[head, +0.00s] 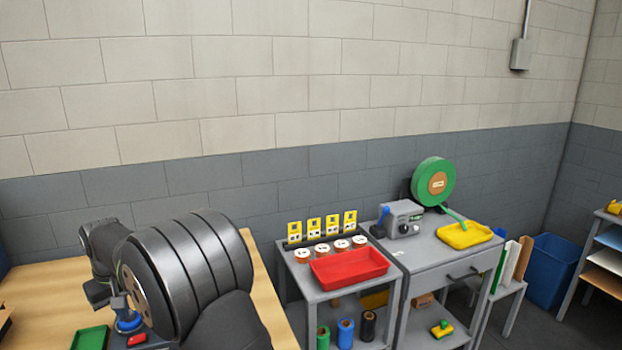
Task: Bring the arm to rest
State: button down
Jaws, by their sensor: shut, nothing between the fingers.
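My arm fills the lower left of the head view, with a large ribbed dark link in front. Its wrist bends down behind that link over a wooden table (50,285). My gripper (121,303) is at the end of the wrist, small and partly hidden by the link. It is shut, and I see nothing held. It is low over the table, close to a blue round piece (129,322); I cannot tell whether they touch.
A green tray (89,338) and a small red item (137,339) lie near my gripper. To the right, a grey cart holds a red tray (349,267) and several rolls. Beside it stand a grey device (402,218), a green reel (433,182) and a yellow tray (464,235).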

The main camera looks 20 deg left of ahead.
jog(key=w+d+r+m+y, duration=0.1)
jog(key=d+r+m+y, duration=0.1)
jog(key=d+r+m, duration=0.8)
jog(key=shift+w+d+r+g+y, duration=0.35)
jog(key=shift+d+r, duration=0.5)
jog(key=shift+r, duration=2.05)
